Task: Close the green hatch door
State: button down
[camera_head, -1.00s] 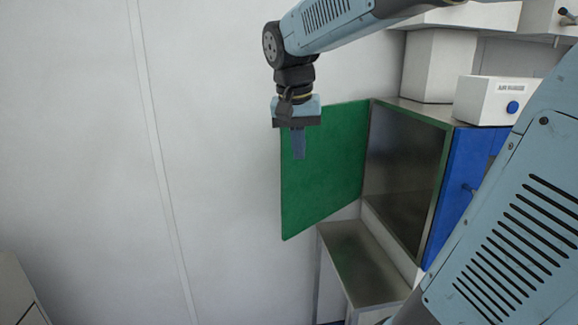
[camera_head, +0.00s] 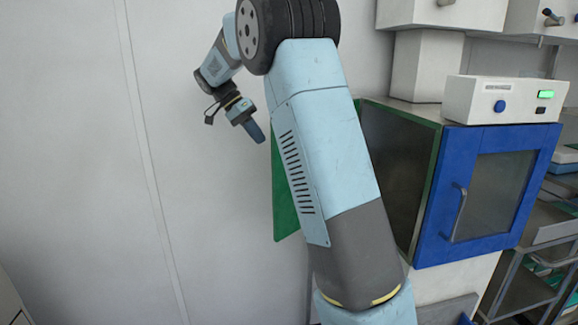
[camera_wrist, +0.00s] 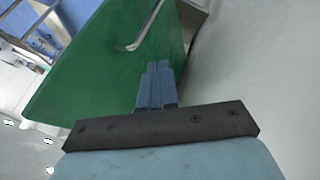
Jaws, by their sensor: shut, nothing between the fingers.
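The green hatch door (camera_head: 285,195) stands swung open on the left side of a metal cabinet. Most of it is hidden behind my arm in the head view. My gripper (camera_head: 257,134) is shut and empty, to the left of the door near its upper outer edge. The wrist view shows the green door (camera_wrist: 90,75) filling much of the picture, with a metal handle (camera_wrist: 143,30) on it. My shut fingers (camera_wrist: 156,85) appear in front of the green face; I cannot tell whether they touch it.
A white box (camera_head: 480,98) with a blue knob sits on top. A wheeled rack (camera_head: 530,270) stands at right. The wall at left is bare.

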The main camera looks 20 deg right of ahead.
jog(key=s+d+r+x, duration=0.1)
jog(key=x, duration=1.1)
jog(key=shift+s+d+m, duration=0.4)
jog(key=shift+s+d, duration=0.05)
